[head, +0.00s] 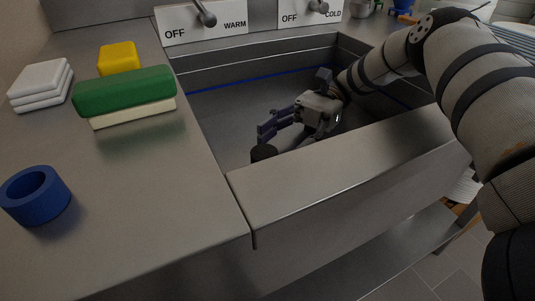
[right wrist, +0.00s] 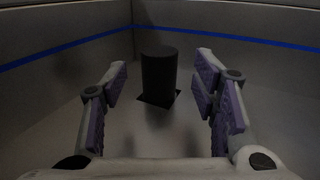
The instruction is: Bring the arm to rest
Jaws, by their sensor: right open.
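My right arm (head: 490,95) comes in from the right and reaches over the rim into the steel sink basin (head: 225,110). My right gripper (head: 277,137) is low inside the basin, open and empty. In the right wrist view, its purple-padded fingers (right wrist: 162,95) stand wide apart. A dark upright cylinder (right wrist: 159,73) stands on a dark square on the basin floor, ahead of and between the fingers, apart from them. In the head view the dark cylinder (head: 264,152) is partly hidden by the basin's front wall. My left gripper is out of view.
The basin's front wall (head: 340,165) rises close to my right gripper. Levers marked WARM (head: 205,15) and COLD (head: 318,6) are behind. On the left counter are a blue ring (head: 36,205), a green-and-cream sponge (head: 125,92), a yellow block (head: 119,57) and folded white cloths (head: 40,84).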

